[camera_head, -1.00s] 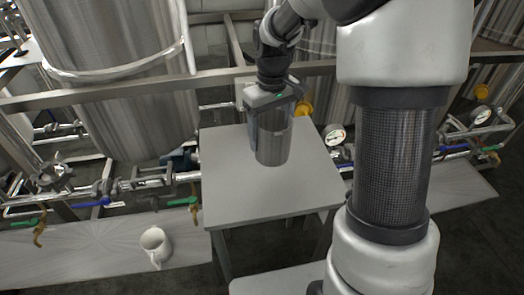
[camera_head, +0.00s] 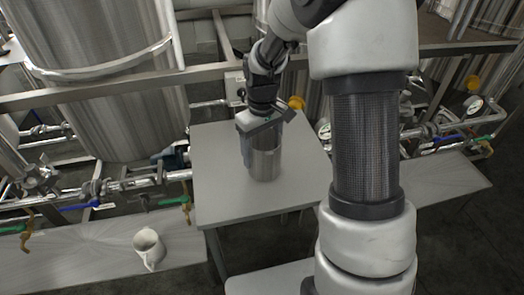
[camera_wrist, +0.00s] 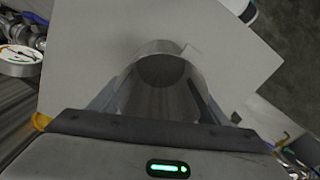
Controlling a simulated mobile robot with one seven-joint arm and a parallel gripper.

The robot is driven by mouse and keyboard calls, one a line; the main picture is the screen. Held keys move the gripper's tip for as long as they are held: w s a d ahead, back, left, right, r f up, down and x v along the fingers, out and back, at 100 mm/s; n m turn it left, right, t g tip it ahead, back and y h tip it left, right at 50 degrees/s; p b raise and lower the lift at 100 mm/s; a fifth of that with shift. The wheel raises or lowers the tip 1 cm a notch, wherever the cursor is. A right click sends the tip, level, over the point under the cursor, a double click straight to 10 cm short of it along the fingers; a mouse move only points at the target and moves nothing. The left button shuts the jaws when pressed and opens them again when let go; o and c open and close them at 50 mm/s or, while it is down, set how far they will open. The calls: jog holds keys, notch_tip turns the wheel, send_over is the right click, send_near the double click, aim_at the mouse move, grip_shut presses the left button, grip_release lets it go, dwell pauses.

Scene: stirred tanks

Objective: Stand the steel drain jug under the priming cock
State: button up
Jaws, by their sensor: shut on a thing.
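The steel drain jug (camera_head: 265,165) is a plain, upright metal cylinder above or on the grey table (camera_head: 222,195). I cannot tell whether its base touches the top. My gripper (camera_head: 262,148) is shut on the jug, with one finger on each side. In the wrist view my gripper (camera_wrist: 158,108) grips the jug (camera_wrist: 160,70), whose round mouth shows. Taps with green handles are on the pipework at the left (camera_head: 176,201) and right (camera_head: 482,141). I cannot tell which tap is the priming cock.
A white mug (camera_head: 149,248) stands on the low left bench (camera_head: 90,255). Pipes and large steel tanks (camera_head: 95,70) stand behind. The table is bare around the jug.

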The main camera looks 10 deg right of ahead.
jog(key=o, duration=1.2)
jog(key=shift+f, duration=0.1)
jog(key=shift+c, duration=0.2)
